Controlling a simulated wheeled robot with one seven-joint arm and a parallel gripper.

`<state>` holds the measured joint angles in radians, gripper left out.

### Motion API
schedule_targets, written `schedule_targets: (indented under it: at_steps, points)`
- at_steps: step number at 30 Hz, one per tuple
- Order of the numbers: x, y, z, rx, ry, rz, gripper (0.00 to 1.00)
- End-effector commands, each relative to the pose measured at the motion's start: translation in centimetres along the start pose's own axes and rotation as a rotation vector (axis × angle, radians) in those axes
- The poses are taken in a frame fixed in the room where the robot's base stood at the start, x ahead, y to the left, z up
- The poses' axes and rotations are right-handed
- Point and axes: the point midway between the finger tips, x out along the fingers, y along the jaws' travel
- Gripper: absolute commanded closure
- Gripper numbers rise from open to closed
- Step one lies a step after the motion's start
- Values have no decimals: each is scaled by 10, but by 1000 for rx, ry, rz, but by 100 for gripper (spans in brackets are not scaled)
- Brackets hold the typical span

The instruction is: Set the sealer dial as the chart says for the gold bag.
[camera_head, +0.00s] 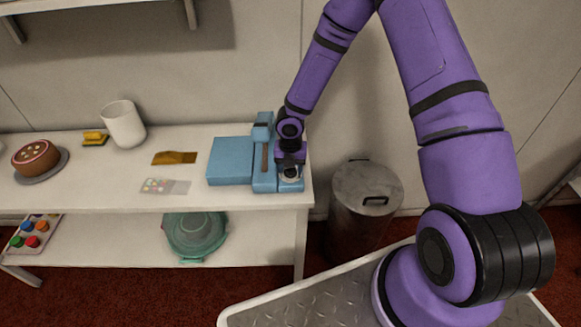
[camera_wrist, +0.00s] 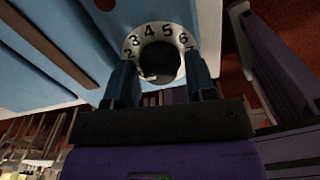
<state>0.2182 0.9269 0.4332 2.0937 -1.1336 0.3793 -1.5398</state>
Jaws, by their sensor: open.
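The blue sealer (camera_head: 230,162) sits at the right end of the white table. Its white dial (camera_head: 290,174) is at the sealer's front right corner. In the wrist view the dial ring (camera_wrist: 150,31) shows the numbers 2 to 6 and part of a 7, around a dark knob (camera_wrist: 160,58). The knob's pointer setting cannot be read. My gripper (camera_wrist: 161,66) is open, its two fingers on either side of the knob; contact cannot be told. In the head view my gripper (camera_head: 291,163) is just over the dial. The gold bag (camera_head: 174,158) lies flat left of the sealer. The chart card (camera_head: 165,186) has coloured dots, too small to read.
A white cup (camera_head: 123,124), a yellow item (camera_head: 95,138) and a brown cake (camera_head: 36,158) on a turntable stand to the left. A lower shelf holds a green bowl (camera_head: 196,235) and a tray of coloured pieces (camera_head: 33,232). A lidded bin (camera_head: 365,200) stands right of the table.

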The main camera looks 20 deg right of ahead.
Motion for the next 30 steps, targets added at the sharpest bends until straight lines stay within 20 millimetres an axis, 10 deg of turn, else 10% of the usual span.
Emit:
schedule_targets:
  at_steps: [7,30]
  points:
    - [0,0,0,0,0,0,83]
    - [0,0,-1,363,0,-1,83]
